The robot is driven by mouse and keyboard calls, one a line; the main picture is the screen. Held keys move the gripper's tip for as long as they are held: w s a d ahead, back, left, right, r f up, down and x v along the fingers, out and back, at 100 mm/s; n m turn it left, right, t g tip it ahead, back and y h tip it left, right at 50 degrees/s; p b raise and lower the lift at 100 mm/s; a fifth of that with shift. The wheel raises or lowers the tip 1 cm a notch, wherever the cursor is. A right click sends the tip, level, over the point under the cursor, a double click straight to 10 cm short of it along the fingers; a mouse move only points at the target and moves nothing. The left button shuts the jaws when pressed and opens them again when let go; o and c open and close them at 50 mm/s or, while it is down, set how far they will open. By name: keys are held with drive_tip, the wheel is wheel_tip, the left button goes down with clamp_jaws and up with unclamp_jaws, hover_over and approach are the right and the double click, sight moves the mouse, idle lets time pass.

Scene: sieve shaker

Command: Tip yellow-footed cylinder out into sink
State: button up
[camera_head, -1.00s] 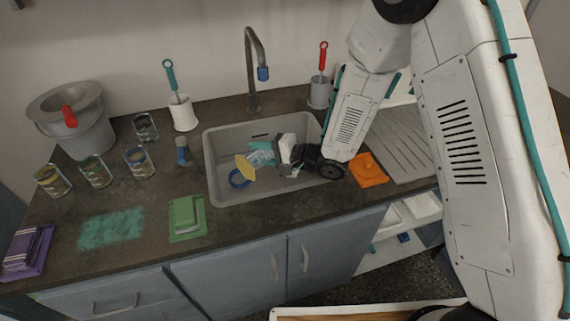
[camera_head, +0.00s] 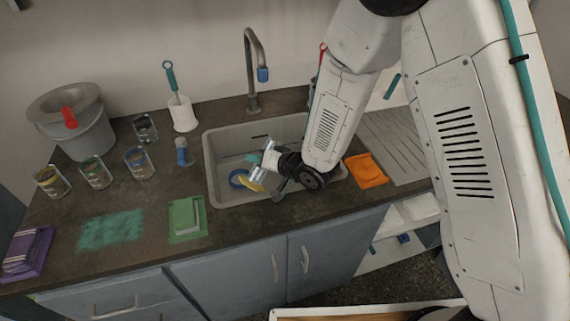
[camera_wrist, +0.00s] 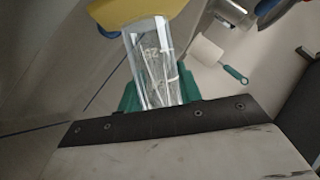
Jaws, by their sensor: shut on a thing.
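The yellow-footed cylinder is clear, with its yellow foot (camera_head: 250,184) at the lower left of my gripper (camera_head: 263,165) in the head view. It is tilted and held over the sink (camera_head: 212,168). In the wrist view, the clear body (camera_wrist: 158,62) with white markings lies between my teal finger pads (camera_wrist: 130,98), and the yellow foot (camera_wrist: 130,12) is at the top edge. My gripper is shut on the body. The mouth is hidden behind my gripper in the wrist view. I cannot tell whether any liquid is inside.
A blue ring (camera_head: 238,178) lies in the sink. The tap (camera_head: 252,75) stands behind it. Several glass jars (camera_head: 95,172), a grey bucket (camera_head: 80,125) and a white brush holder (camera_head: 182,114) are left of the sink. An orange cloth (camera_head: 366,171) and the drainboard (camera_head: 395,145) are at right.

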drive_tip(key=shift+f+n+h, duration=0.2)
drive_tip(key=shift+n+h, duration=0.1)
drive_tip(key=shift+a+r+n+t, duration=0.15)
drive_tip(key=shift+r+n+t, duration=0.15)
drive_tip(key=shift+t, duration=0.1)
drive_tip(key=shift+s+a+r+n+t+h+b, duration=0.15)
drive_tip(key=shift+r+n+h, duration=0.1)
drive_tip(key=shift+r, duration=0.25)
drive_tip(key=shift+s+a+r+n+t+h+b, duration=0.15)
drive_tip(key=shift+r+n+h, duration=0.1)
drive_tip(key=shift+r, duration=0.2)
drive_tip(key=shift+s+a+r+n+t+h+b, duration=0.2)
drive_tip(key=shift+r+n+t+h, duration=0.15)
drive_tip(key=shift+n, duration=0.25)
drive_tip(key=shift+s+a+r+n+t+h+b, duration=0.25)
drive_tip(key=shift+r+n+t, duration=0.2)
drive_tip(key=shift+n, duration=0.15)
drive_tip(key=shift+r+n+t, duration=0.4)
drive_tip(key=shift+n, duration=0.1)
